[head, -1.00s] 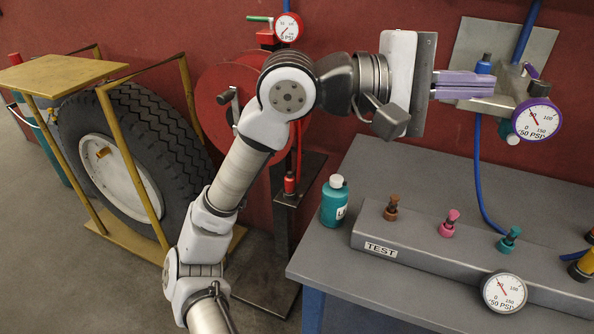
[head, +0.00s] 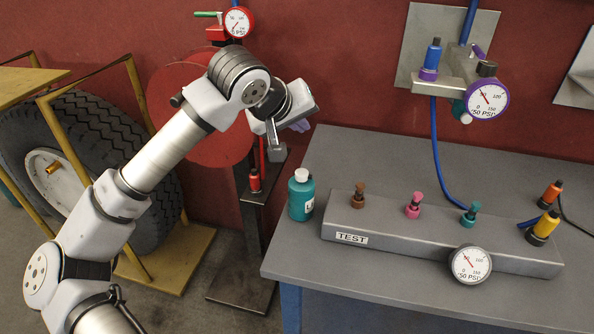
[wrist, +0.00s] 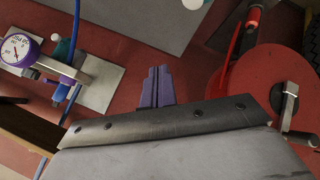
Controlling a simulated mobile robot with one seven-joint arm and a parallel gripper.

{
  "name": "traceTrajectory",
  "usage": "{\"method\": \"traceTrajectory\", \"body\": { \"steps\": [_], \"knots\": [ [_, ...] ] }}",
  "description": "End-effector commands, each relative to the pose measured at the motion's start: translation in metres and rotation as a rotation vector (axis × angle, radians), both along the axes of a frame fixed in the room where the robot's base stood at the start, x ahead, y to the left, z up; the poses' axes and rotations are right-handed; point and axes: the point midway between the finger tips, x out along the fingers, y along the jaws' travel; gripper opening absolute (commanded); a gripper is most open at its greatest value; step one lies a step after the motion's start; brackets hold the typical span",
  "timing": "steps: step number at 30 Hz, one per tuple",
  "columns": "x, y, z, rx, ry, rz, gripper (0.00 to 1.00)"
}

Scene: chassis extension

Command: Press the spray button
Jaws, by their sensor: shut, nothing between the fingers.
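No part labelled as a spray button shows. A teal bottle (head: 301,200) with a white cap and a partly visible label stands upright on the grey table's left end in the head view. A white round thing, perhaps its cap, shows at the top edge of the wrist view (wrist: 193,3). My gripper (wrist: 156,72) has purple fingers, shut and empty. In the head view the gripper (head: 301,126) is mostly hidden behind my wrist, above and behind the bottle in the picture and apart from it.
A TEST manifold (head: 440,240) with coloured fittings and a gauge (head: 471,264) lies on the table (head: 400,300). A wall-mounted valve block with a purple gauge (head: 488,98) hangs behind. A red hose reel (head: 205,130) and a tyre (head: 110,150) stand left.

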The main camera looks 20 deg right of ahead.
Motion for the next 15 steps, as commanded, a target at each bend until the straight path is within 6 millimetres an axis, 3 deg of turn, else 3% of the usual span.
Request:
{"method": "traceTrajectory", "body": {
  "steps": [8,15],
  "knots": [
    [0.000,0.000,-0.003,-0.003,0.002,-0.001,0.00],
    [-0.001,0.000,-0.024,-0.004,0.003,-0.001,0.00]
  ]
}}
